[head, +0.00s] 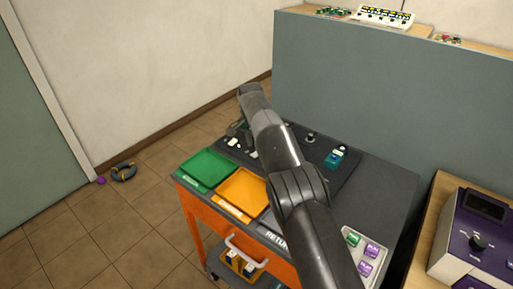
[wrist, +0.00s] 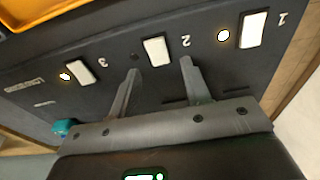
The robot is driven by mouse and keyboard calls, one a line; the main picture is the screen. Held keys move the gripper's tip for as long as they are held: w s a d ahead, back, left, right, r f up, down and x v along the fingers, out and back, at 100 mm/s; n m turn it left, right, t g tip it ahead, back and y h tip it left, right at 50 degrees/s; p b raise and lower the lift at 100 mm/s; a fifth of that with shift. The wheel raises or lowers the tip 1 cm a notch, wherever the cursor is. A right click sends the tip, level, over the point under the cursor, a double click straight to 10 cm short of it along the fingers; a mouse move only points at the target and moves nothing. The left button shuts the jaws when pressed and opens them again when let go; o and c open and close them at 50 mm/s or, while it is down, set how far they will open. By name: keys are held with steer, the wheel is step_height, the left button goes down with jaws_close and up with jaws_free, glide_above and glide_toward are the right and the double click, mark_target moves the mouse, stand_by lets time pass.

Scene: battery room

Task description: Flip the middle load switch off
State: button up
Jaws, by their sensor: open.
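The middle load switch (wrist: 157,51), a white rocker marked 2, sits on the dark panel (wrist: 115,45) in the wrist view. The small lamp (wrist: 135,57) beside it looks dark. White switch 1 (wrist: 253,30) and white switch 3 (wrist: 80,72) stand either side, each with a lit lamp. My gripper (wrist: 160,66) is open and empty, its fingertips apart and lined up on either side of the middle switch. I cannot tell whether they touch the panel. In the head view my arm hides most of the gripper and part of the switch row.
In the head view a green tray (head: 208,168) and an orange tray (head: 243,191) lie along the cart's near side. A teal block (head: 335,157) stands on the panel to the right. A grey partition (head: 370,110) rises behind the cart. Floor on the left is mostly clear.

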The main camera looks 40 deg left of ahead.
mark_target(255, 154)
step_height(255, 154, up, 8)
steer(key=s, duration=0.1)
steer(key=shift+r, duration=0.25)
stand_by(0.4)
